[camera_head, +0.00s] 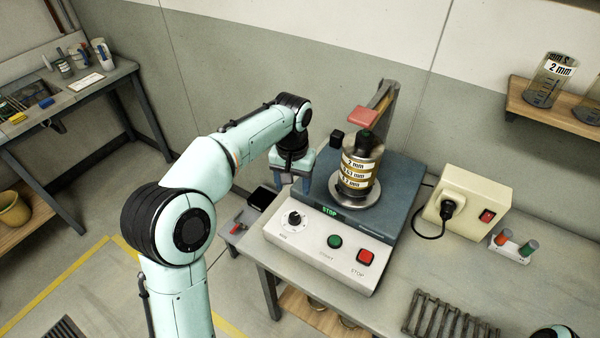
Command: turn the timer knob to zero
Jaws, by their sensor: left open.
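The timer knob (294,218) is a small black knob on a white dial at the left end of the control box's pale front panel. The marks around it are too small to read. My left gripper (293,185) points down, open and empty, above and behind the knob and apart from it. My right gripper does not show; only a bit of teal and black, which seems to be my right arm, shows at the bottom right edge.
The panel also bears a green start button (335,241) and a red stop button (367,256). A labelled sieve stack (357,168) stands on the shaker behind. A cream power box (468,205) with plug and cable is right. A slatted rack (440,318) lies at front right.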

